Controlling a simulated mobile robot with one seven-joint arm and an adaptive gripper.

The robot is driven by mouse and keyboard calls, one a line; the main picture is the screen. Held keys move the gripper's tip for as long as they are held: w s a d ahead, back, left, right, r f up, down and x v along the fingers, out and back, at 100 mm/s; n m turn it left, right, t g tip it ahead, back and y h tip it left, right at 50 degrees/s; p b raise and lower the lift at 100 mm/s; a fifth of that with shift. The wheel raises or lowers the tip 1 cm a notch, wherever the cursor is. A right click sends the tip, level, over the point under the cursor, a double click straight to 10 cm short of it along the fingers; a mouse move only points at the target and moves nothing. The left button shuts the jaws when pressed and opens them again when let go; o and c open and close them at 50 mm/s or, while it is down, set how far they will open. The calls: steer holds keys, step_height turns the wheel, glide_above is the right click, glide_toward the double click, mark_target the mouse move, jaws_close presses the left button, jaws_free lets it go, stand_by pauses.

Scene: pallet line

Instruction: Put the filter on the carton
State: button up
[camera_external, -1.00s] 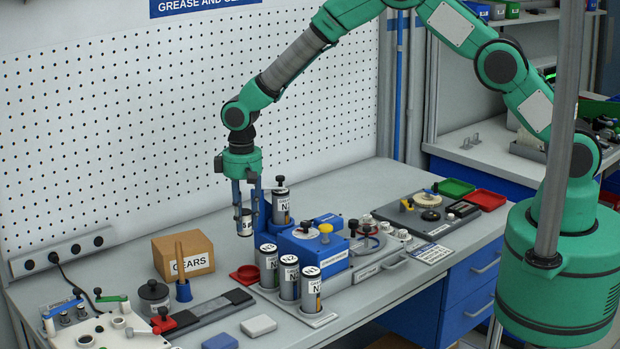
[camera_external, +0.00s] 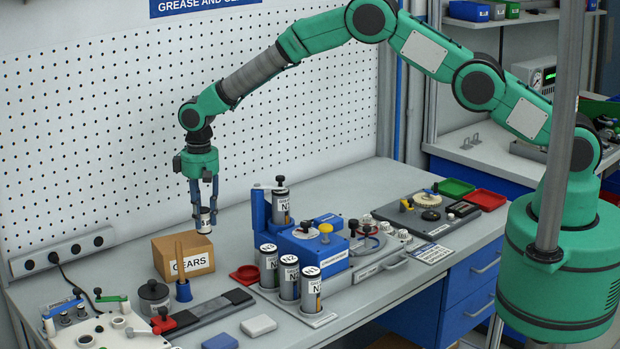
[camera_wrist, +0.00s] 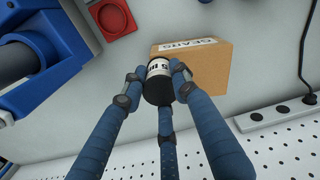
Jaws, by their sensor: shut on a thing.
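The filter (camera_external: 204,222) is a small white and black cylinder with dark lettering. My gripper (camera_external: 204,214) is shut on it and holds it upright above the right part of the carton. The carton (camera_external: 170,262) is a brown box labelled "GEARS" on the bench near the pegboard. In the wrist view the filter (camera_wrist: 158,82) sits between my blue fingers (camera_wrist: 160,75), with the carton (camera_wrist: 212,68) just behind and to its right. The filter's lower edge overlaps the carton's top in the external view; I cannot tell whether they touch.
A red tray (camera_external: 246,274) and several grease canisters (camera_external: 289,279) stand to the right, beside a blue machine (camera_external: 308,246). The pegboard (camera_external: 120,130) rises behind.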

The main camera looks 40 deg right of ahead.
steer(key=shift+w+a+f, duration=0.1)
steer(key=shift+w+a, duration=0.3)
steer(key=shift+w, duration=0.2)
steer(key=shift+w+a, duration=0.4)
steer(key=shift+w, duration=0.2)
steer(key=shift+f, duration=0.15)
steer(key=shift+f+p, duration=0.5)
steer(key=shift+f, duration=1.1)
steer(key=shift+f, duration=0.1)
steer(key=o, duration=0.9)
steer(key=shift+o, duration=0.2)
step_height(320, 180, up, 12)
steer(key=b, duration=0.1)
